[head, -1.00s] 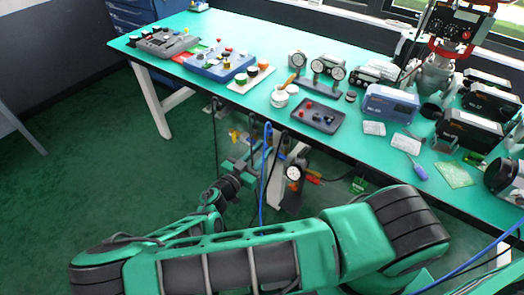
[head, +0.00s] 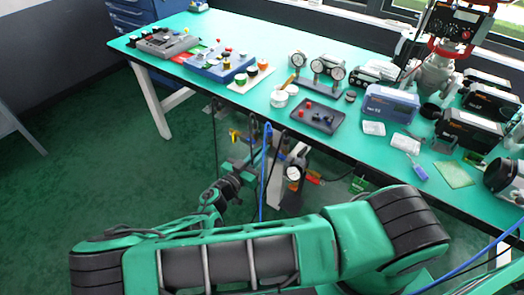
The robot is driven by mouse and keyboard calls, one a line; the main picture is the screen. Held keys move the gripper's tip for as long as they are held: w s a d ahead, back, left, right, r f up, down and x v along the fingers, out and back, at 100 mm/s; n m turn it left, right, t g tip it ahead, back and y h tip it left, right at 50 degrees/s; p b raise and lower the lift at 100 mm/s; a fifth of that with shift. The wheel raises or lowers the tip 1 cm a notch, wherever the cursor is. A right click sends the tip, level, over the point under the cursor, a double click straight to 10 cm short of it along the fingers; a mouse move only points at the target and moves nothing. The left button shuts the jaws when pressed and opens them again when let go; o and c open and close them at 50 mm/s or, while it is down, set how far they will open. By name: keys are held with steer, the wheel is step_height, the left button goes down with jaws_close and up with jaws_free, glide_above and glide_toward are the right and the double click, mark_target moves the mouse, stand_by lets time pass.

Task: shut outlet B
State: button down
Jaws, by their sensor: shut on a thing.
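Under the front of the bench hangs a small assembly of pipes and fittings, with a yellow handle (head: 234,135), a blue hose (head: 265,170), a round white-faced gauge (head: 294,173) and a red-orange handle (head: 314,178). I cannot read any outlet letters, so I cannot tell which part is outlet B. My arm bends back from the lower left up to this assembly. My gripper (head: 248,150) is small and dark at its left side, close to the yellow handle. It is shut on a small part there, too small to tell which. The fingertips are partly hidden among the fittings.
The green-topped bench (head: 255,40) crosses above my gripper. It carries control boxes (head: 215,65), gauges (head: 328,70), a dark tray (head: 315,116) and blue and black instrument boxes (head: 390,103). A white bench leg (head: 150,103) stands at left. The green floor (head: 95,165) left of the arm is clear.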

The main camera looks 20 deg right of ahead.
steer(key=shift+w+a, duration=0.15)
steer(key=shift+w, duration=0.05)
steer(key=c, duration=1.9)
jaws_free()
steer(key=shift+o, duration=0.2)
steer(key=shift+s, duration=0.1)
steer(key=v, duration=1)
steer(key=shift+s+a, duration=0.15)
steer(key=shift+a, duration=0.15)
